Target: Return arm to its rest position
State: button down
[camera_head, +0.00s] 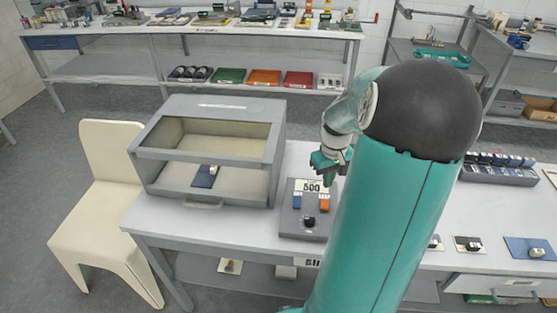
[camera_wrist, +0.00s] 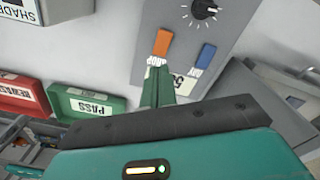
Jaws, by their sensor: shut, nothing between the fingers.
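My gripper (camera_head: 328,164) shows in the head view at the end of my teal arm, above the back of a grey control box. In the wrist view my gripper (camera_wrist: 158,88) is shut and empty, its green fingers together over the box's label. The control box (camera_head: 291,222) has a blue button, an orange button and a black knob; in the wrist view its grey face (camera_wrist: 185,45) shows the orange button (camera_wrist: 162,43), blue button (camera_wrist: 205,57) and knob (camera_wrist: 204,9). Whether the fingers touch the box cannot be told. My arm hides part of the bench.
A grey open-fronted cabinet (camera_head: 163,158) stands left of the control box, with a blue item (camera_head: 204,178) inside. A cream chair (camera_head: 97,200) is at the left. Red (camera_wrist: 24,104) and green (camera_wrist: 96,104) trays show in the wrist view. Shelving stands behind.

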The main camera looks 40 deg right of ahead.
jog(key=w+a+r+n+t+h, duration=0.1)
jog(key=w+a+r, duration=0.1)
jog(key=a+r, duration=0.55)
jog(key=w+a+r+n+t+h, duration=0.15)
jog(key=a+r, duration=0.25)
jog(key=a, duration=0.7)
jog(key=s+a+r+t+y, duration=0.1)
jog(key=s+a+r, duration=0.1)
jog(key=a, duration=0.6)
jog(key=s+a+r+n+t+y, duration=0.1)
jog(key=s+a+r+t, duration=0.1)
jog(key=a, duration=0.7)
jog(key=shift+s+a+r, duration=0.2)
jog(key=shift+s+r, duration=0.55)
jog(key=shift+s, duration=0.4)
